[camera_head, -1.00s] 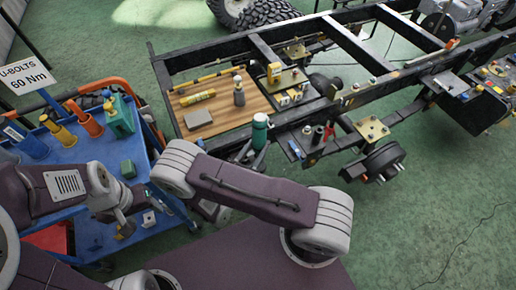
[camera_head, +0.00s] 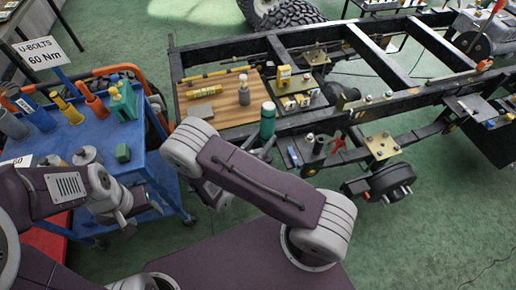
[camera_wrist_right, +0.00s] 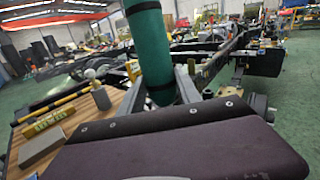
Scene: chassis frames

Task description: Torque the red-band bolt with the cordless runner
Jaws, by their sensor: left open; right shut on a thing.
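My right gripper (camera_head: 262,146) is shut on a dark green cylinder with a pale top (camera_head: 267,122), held upright near the front edge of the wooden board. The right wrist view shows the cylinder (camera_wrist_right: 150,55) between the grey fingers (camera_wrist_right: 182,88). I cannot tell whether it is the cordless runner. My left gripper (camera_head: 128,222) is open, low over the front of the blue cart; its jaws show poorly. Bolts stand on a gold plate (camera_head: 381,146) on the chassis frame. No red band on a bolt can be made out.
The blue cart (camera_head: 85,145) carries several coloured tool holders, a teal item (camera_head: 124,106) and a "U-BOLTS 60 Nm" sign (camera_head: 40,55). The wooden board (camera_head: 232,113) holds a grey bottle (camera_head: 244,92) and a yellow tube. The black chassis (camera_head: 330,65) spans the right. Green floor is free at lower right.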

